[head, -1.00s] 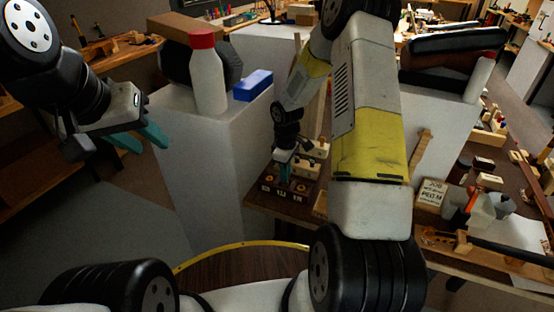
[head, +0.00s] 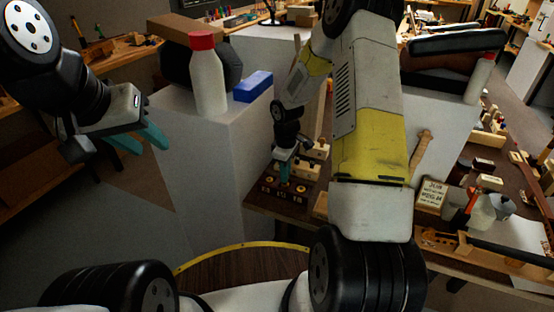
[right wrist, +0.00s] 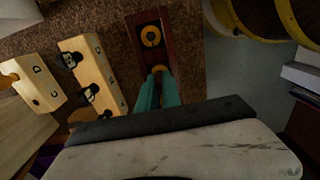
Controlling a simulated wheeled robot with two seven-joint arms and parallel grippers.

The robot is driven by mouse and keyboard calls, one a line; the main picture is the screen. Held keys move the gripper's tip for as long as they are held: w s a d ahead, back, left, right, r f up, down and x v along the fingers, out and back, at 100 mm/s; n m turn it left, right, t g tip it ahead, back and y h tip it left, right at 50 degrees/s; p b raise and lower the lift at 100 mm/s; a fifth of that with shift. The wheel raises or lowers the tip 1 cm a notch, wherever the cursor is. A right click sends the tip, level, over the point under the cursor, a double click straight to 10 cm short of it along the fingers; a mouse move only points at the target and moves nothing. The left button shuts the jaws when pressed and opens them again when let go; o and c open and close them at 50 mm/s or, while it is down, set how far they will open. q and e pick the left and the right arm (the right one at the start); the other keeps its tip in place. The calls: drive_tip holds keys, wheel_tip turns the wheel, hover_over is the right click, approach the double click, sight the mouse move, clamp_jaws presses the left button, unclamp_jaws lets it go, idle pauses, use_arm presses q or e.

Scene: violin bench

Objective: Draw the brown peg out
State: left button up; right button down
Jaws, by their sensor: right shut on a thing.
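My right gripper (head: 284,176) points down over a dark red block (head: 270,189) with brass-ringed holes at the bench's near left edge. In the right wrist view its teal fingers (right wrist: 158,88) are close together at one ringed hole of the dark red block (right wrist: 140,45). They are shut on what I take to be the brown peg, which the fingers hide; its colour and depth in the hole cannot be told. Another ring with a dark centre (right wrist: 151,36) lies farther along the block. My left gripper (head: 140,141) is open and empty in the air, far left.
Pale wooden blocks (right wrist: 90,75), one with several black pegs, stand beside the dark red block. A white pedestal (head: 200,150) with a red-capped bottle (head: 207,80) and a blue box (head: 253,86) stands left of the bench. Bottles and tools crowd the bench's right.

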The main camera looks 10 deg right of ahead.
drive_tip(key=shift+r, duration=0.3)
idle(0.4)
drive_tip(key=shift+r, duration=1.9)
drive_tip(key=shift+r, duration=0.1)
wheel_tip(320, 180, up, 7)
